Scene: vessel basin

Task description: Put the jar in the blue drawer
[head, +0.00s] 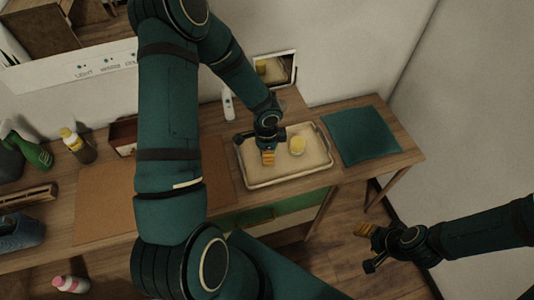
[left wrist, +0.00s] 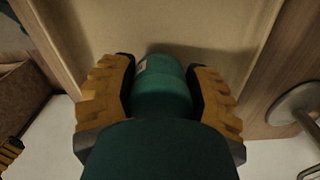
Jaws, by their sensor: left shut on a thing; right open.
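My left gripper (head: 268,157) is over the left part of the beige tray on the desk. The left wrist view shows its yellow fingers (left wrist: 160,95) shut on a green rounded thing (left wrist: 160,75) with a small pale label; I cannot tell whether it is a jar. A green drawer-like front (head: 297,204) shows below the desk edge, partly hidden by my arm; no clearly blue drawer shows. My right gripper (head: 367,230) is open and empty, off the desk's right front.
The tray (head: 290,181) has a raised rim. A teal mat (head: 360,136) lies right of it, and a brown mat (head: 105,205) lies left. A framed panel (head: 275,69) stands behind. Bottles (head: 77,146) and a shoe (head: 20,230) crowd the left. Floor is open at right front.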

